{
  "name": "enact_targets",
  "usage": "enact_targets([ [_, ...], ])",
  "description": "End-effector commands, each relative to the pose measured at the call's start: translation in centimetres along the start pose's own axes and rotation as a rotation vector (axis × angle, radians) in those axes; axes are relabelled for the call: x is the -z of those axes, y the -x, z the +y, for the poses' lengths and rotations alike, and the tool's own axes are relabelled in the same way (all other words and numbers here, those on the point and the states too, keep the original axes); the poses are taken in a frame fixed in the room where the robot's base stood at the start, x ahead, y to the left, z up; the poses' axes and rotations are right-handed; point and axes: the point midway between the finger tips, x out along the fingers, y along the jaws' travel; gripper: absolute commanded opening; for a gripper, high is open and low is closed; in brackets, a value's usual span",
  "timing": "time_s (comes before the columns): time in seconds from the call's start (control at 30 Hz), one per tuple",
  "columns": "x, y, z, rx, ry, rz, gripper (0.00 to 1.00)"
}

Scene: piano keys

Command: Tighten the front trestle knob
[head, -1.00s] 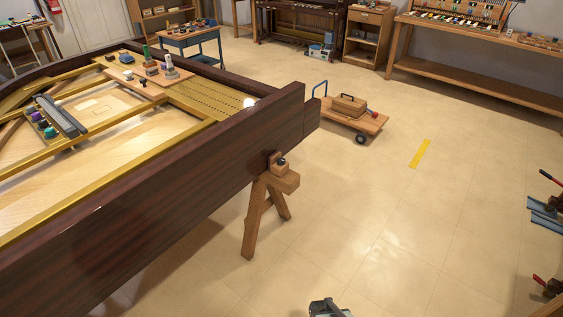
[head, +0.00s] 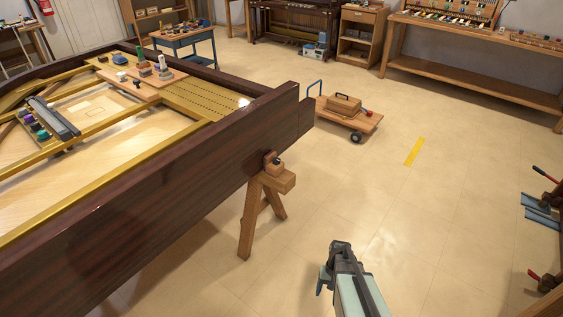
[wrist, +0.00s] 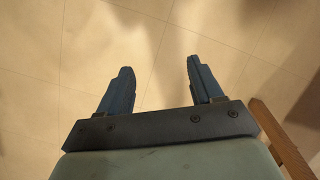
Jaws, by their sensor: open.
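The front trestle knob (head: 277,161) is a small dark knob on the wooden block at the top of the front trestle (head: 250,217). The trestle stands against the dark piano case (head: 150,205) in the head view. My gripper (head: 325,283) is low in the head view, to the right of and nearer than the trestle, apart from it. In the wrist view its two blue fingers (wrist: 158,80) are spread with only floor between them. A wooden piece (wrist: 280,138) shows at the lower right of the wrist view. The knob is not in the wrist view.
Open tiled floor (head: 400,230) lies right of the trestle. A wheeled dolly (head: 348,117) with a wooden box stands behind it. Red-handled clamps (head: 545,200) are at the right edge. A workbench (head: 480,70) runs along the back right.

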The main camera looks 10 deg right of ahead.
Motion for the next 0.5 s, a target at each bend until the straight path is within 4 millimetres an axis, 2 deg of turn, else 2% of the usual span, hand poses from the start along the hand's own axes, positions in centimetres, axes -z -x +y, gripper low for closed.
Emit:
enact_targets([
  [0.03, 3.7, 1.0, -0.2, 0.043, -0.024, 0.028, 0.66],
  [0.17, 10.9, 4.6, -1.4, 0.186, -0.086, 0.086, 0.66],
  [0.27, 16.8, 8.2, -2.6, 0.328, -0.158, 0.122, 0.66],
  [0.3, 19.3, 10.0, -3.2, 0.394, -0.193, 0.132, 0.66],
  [0.4, 24.8, 14.6, -5.0, 0.571, -0.291, 0.134, 0.66],
  [0.5, 29.2, 19.0, -7.0, 0.746, -0.387, 0.1, 0.66],
])
